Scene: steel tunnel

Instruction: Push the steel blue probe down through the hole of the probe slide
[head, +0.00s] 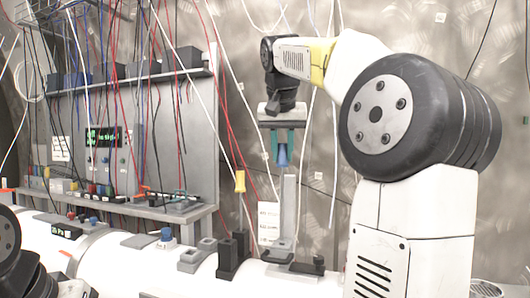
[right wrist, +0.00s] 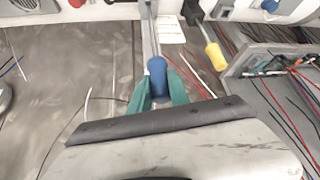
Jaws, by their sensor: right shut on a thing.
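My right gripper (head: 282,148) points straight down above the probe slide (head: 289,210), a tall grey upright on a small base. Its teal fingers are shut on the steel blue probe (head: 282,156), which shows as a short blue piece between them. The right wrist view also shows the blue probe (right wrist: 157,72) between the teal fingers of the right gripper (right wrist: 160,88). The grey upright of the slide (right wrist: 148,28) runs beyond it. I cannot make out the hole or how deep the probe sits. My left gripper is not in view.
A yellow-handled tool (head: 240,182) stands in a black holder (head: 231,252) left of the slide. A grey bench (head: 160,208) with instruments stands at the left. Several loose cables hang around the right gripper. A white pipe-like surface (head: 130,262) runs below.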

